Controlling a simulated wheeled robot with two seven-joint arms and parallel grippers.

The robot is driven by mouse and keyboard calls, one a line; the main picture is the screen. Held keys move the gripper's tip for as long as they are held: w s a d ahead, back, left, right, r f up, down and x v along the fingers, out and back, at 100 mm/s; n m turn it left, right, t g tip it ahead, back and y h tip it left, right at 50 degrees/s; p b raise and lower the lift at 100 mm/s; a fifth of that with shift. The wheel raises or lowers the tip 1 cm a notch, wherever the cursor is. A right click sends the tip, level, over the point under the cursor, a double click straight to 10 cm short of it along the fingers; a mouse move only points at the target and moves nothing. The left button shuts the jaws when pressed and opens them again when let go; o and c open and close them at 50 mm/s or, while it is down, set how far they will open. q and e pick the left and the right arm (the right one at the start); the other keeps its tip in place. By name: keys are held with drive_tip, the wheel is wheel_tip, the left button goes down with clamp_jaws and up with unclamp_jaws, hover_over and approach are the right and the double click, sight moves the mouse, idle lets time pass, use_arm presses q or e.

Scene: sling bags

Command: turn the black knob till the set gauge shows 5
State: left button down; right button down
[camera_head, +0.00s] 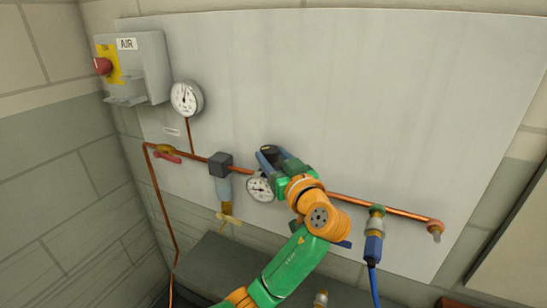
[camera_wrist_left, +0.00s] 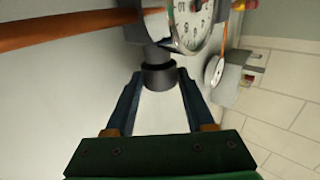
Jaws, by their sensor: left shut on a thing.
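The black knob (camera_wrist_left: 158,76) sits at the regulator below the set gauge in the left wrist view. My left gripper (camera_wrist_left: 159,84) has its two blue fingers on either side of the knob and is shut on it. In the head view my left gripper (camera_head: 268,158) reaches up to the copper pipe and mostly hides the knob. The set gauge (camera_head: 259,189) is a small white dial just left of my gripper. It also shows, partly cut off, in the left wrist view (camera_wrist_left: 192,22). Its pointer reading is too small to tell. My right gripper is not in view.
A larger gauge (camera_head: 185,98) hangs upper left beside the AIR box (camera_head: 150,68) with its red button. The copper pipe (camera_head: 390,211) runs across the grey panel (camera_head: 400,100). A filter (camera_head: 223,188) is left of the set gauge. A blue hose (camera_head: 373,275) hangs at right.

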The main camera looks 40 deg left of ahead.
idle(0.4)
use_arm(q)
drive_tip(key=c, duration=0.5)
unclamp_jaws()
drive_tip(key=shift+c, duration=0.2)
drive_tip(key=b+v, duration=0.3)
drive_tip(key=v, duration=0.4)
drive_tip(key=shift+b, duration=0.3)
